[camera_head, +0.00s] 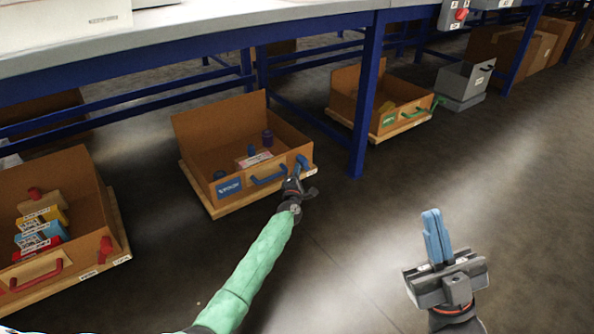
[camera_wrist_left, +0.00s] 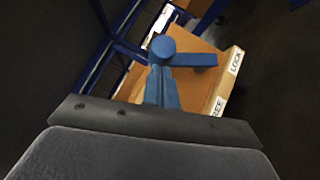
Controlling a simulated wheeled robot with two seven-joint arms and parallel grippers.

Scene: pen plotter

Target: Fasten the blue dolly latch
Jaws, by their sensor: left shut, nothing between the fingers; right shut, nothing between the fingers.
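The blue latch (camera_wrist_left: 166,48) has a round pivot and a flat lever. In the left wrist view its lever points right, its tip close to the "LOCK" label (camera_wrist_left: 236,62); the "FREE" label (camera_wrist_left: 217,106) is lower down. The latch sits at the front right corner of the middle dolly (camera_head: 232,207), which carries an open cardboard box (camera_head: 215,135). My left gripper (camera_wrist_left: 162,82) is shut and empty, its blue fingertips just in front of the pivot; I cannot tell whether they touch. My right gripper (camera_head: 432,213) is shut and empty, above the floor at right.
The middle box has a blue handle (camera_head: 268,179) beside the latch. A red-handled box (camera_head: 45,266) stands at left and a green-handled box (camera_head: 392,98) at back right. A blue table leg (camera_head: 366,100) stands behind the dolly's right side. The floor at right is clear.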

